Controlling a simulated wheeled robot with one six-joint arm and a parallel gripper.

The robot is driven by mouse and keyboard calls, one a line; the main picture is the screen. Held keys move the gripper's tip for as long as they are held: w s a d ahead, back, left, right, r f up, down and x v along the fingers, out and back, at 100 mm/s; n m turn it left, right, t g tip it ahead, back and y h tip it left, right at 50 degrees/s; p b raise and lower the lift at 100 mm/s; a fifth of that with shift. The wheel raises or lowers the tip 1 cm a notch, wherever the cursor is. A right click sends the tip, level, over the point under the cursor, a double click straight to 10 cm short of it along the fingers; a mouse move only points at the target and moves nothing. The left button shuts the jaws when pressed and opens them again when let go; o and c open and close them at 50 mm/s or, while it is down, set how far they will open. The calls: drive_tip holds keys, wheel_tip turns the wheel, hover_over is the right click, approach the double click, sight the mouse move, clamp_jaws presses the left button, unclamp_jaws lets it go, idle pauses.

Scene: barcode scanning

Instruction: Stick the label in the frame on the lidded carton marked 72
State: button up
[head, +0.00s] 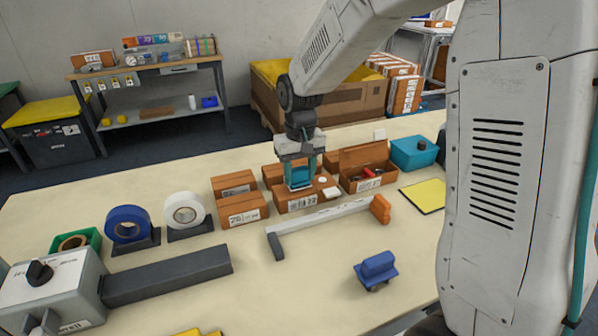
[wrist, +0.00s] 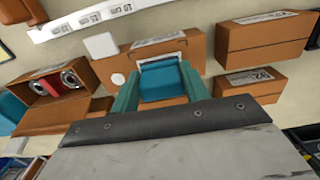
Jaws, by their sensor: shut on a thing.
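My gripper (head: 300,183) points down over the lid of the middle front carton (head: 297,204). Its teal fingers are shut on a blue block (wrist: 162,82), seen between them in the wrist view. The block is at or just above the lid; I cannot tell whether it touches. A white frame outline (wrist: 160,60) shows on the lid around the block's far edge. A white round spot (head: 323,180) lies beside it. The carton's front bears a printed label whose digits are too small to read surely. The label to stick is not visible, perhaps hidden under the block.
Another lidded carton (head: 244,208) stands to the left, with more behind. An open carton (head: 368,168) with things inside stands right. A white bar (head: 330,213) lies in front, and a white square piece (head: 332,192) is at the lid's right corner. The front table is partly clear.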

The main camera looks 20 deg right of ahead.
sight(300, 170)
drive_tip(key=shift+f, duration=0.55)
idle(1.0)
drive_tip(key=shift+r, duration=3.55)
